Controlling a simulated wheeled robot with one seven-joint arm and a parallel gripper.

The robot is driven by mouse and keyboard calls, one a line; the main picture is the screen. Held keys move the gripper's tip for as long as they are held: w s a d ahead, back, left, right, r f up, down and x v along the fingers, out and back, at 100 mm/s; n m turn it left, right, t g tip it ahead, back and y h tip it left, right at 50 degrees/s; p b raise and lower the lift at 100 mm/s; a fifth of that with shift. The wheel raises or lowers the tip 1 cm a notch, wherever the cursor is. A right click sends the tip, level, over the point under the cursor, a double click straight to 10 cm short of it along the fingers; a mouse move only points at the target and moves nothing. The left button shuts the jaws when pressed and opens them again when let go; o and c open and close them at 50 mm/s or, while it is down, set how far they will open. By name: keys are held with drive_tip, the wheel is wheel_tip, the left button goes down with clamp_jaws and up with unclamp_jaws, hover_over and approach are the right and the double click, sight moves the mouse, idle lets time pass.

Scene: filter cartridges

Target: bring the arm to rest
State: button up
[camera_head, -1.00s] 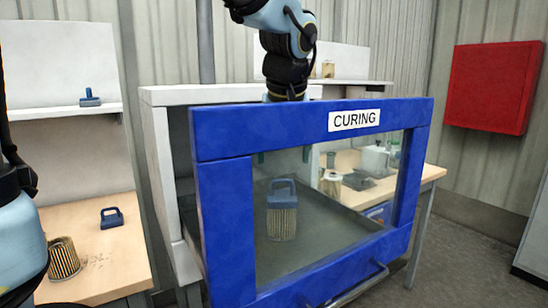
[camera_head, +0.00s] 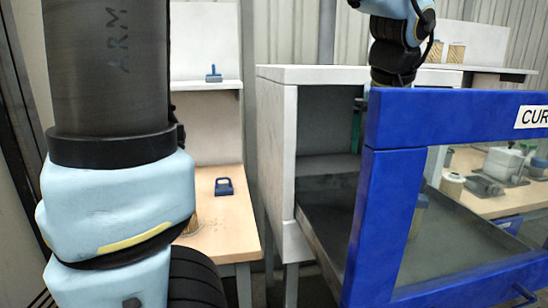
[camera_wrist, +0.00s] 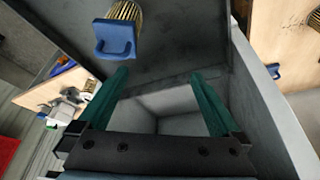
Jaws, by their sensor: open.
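My gripper (camera_wrist: 158,88) is open, with two green fingers spread and nothing between them. In the head view one green finger (camera_head: 357,125) shows inside the white curing cabinet (camera_head: 290,150); the blue door frame hides the rest. A filter cartridge (camera_wrist: 124,12) with a blue handled cap (camera_wrist: 115,40) stands on the cabinet's dark tray (camera_wrist: 180,45), apart from the fingers and to their upper left in the wrist view. In the head view this cartridge (camera_head: 415,215) is mostly hidden behind the door frame. My arm comes down behind the door's top edge.
The blue door (camera_head: 385,215) with a glass pane stands in front of the tray. A wooden bench (camera_head: 225,225) at left holds a blue cap (camera_head: 224,187) and a partly hidden cartridge (camera_head: 192,225). A shelf (camera_head: 205,85) above holds another cap (camera_head: 213,74). A second bench (camera_head: 475,200) is at right.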

drive_tip(key=a+f+n, duration=0.1)
drive_tip(key=a+f, duration=0.5)
drive_tip(key=a, duration=0.3)
drive_tip(key=a+f+g, duration=0.1)
drive_tip(key=a+f, duration=0.5)
drive_tip(key=a, duration=0.3)
drive_tip(key=s+a+f+n+g+y, duration=0.1)
drive_tip(key=a+f, duration=0.5)
drive_tip(key=a, duration=0.3)
drive_tip(key=shift+n, duration=0.3)
